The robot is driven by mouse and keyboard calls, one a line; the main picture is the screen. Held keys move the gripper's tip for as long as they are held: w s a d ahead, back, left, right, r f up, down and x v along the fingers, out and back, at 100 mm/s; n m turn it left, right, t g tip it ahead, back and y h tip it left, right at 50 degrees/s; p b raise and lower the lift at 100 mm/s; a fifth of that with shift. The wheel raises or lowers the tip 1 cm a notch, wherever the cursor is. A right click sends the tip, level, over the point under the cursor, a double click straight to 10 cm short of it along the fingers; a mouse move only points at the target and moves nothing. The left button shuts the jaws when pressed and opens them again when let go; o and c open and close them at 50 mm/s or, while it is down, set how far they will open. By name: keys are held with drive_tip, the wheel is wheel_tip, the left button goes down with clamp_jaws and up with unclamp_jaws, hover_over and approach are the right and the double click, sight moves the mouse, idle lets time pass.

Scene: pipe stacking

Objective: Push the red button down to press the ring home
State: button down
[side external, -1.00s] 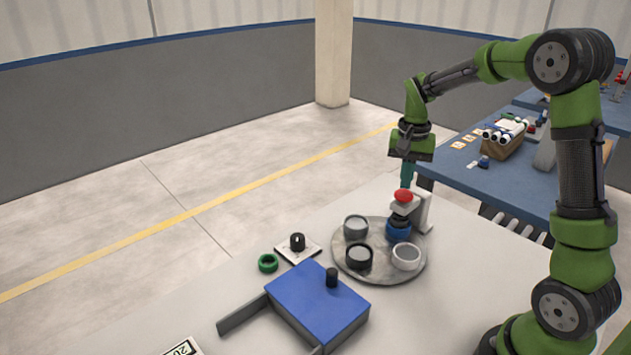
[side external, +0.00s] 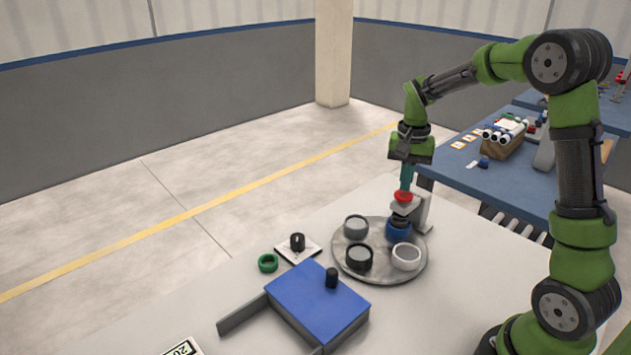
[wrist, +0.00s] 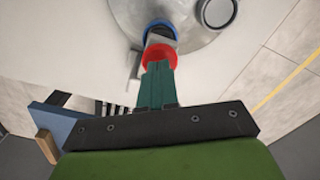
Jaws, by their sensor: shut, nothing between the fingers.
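The red button (side external: 403,196) sits on top of a small grey press (side external: 421,212) at the back right of the round turntable (side external: 376,278). My gripper (side external: 405,188) is shut and empty, pointing down with its teal fingertips at the button's top; they appear to touch it. In the wrist view the closed fingers (wrist: 157,72) reach the red button (wrist: 159,54). A blue ring-shaped cup (side external: 398,231) stands on the turntable under the press head, and its blue rim shows in the wrist view (wrist: 158,24). The ring inside it is mostly hidden.
Grey (side external: 355,227), black-rimmed (side external: 359,257) and white (side external: 406,256) cups stand on the turntable. A green ring (side external: 268,263), a black knob (side external: 297,242) on a plate and a blue box (side external: 318,303) lie to the left and front.

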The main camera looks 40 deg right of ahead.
drive_tip(key=shift+f, duration=1.45)
idle(0.3)
drive_tip(key=shift+r, duration=3.55)
drive_tip(key=shift+w, duration=0.1)
